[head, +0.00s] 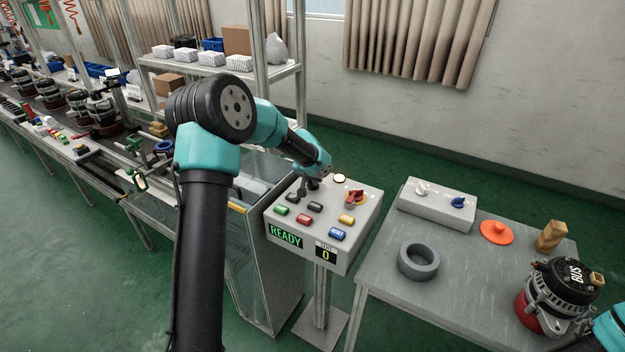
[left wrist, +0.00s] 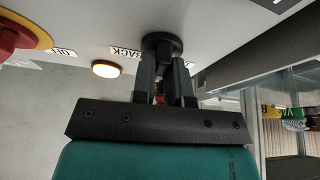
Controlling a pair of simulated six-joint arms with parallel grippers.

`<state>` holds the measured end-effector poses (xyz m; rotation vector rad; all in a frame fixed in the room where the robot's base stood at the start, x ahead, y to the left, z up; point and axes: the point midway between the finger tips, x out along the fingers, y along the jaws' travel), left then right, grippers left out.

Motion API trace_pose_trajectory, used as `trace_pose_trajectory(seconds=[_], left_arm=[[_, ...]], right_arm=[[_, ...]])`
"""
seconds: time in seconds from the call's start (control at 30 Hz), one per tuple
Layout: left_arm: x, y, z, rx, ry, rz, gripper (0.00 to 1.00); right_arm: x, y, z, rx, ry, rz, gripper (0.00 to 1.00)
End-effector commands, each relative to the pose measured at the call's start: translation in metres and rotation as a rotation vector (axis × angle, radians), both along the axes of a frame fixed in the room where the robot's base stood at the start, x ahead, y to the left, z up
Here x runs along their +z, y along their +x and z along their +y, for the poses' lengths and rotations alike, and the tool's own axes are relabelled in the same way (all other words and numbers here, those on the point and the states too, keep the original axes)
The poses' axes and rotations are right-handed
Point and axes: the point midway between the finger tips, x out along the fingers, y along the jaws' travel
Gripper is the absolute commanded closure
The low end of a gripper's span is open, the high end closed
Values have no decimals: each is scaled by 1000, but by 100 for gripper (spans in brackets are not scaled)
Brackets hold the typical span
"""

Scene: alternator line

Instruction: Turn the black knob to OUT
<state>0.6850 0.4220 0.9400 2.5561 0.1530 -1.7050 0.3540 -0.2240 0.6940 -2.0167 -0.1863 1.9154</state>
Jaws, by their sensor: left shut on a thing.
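The black knob (left wrist: 162,42) is a round dark knob on the face of the grey control box (head: 281,212). My left gripper (left wrist: 166,80) is shut on it, one finger on each side, in the left wrist view. In the head view my left gripper (head: 313,183) reaches the back left part of the box top and mostly hides the knob. A label reading BACK (left wrist: 127,52) lies beside the knob, upside down in the wrist view. I cannot make out an OUT mark or the knob's pointer. My right gripper is out of view.
A lit round lamp (left wrist: 106,69) and a red-and-yellow emergency stop (head: 355,197) are close by. Coloured buttons and a READY display (head: 286,237) are nearer the front. On the right, a table (head: 385,300) holds a grey ring (head: 418,261), a switch box (head: 436,207) and an alternator (head: 560,290).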

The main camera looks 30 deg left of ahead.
Motion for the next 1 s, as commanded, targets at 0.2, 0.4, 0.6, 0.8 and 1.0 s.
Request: trace_pose_trajectory(seconds=[0.2, 0.4, 0.6, 0.8, 1.0], left_arm=[[-3, -1, -2, 121, 0, 6, 100], [-3, -1, -2, 246, -1, 6, 100], [-3, 0, -2, 385, 0, 6, 100], [-3, 0, -3, 524, 0, 6, 100], [-3, 0, -3, 630, -2, 5, 100]], right_arm=[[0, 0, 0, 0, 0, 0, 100], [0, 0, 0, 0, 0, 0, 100], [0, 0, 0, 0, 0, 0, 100], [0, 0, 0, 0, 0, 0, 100], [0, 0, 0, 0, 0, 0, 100]])
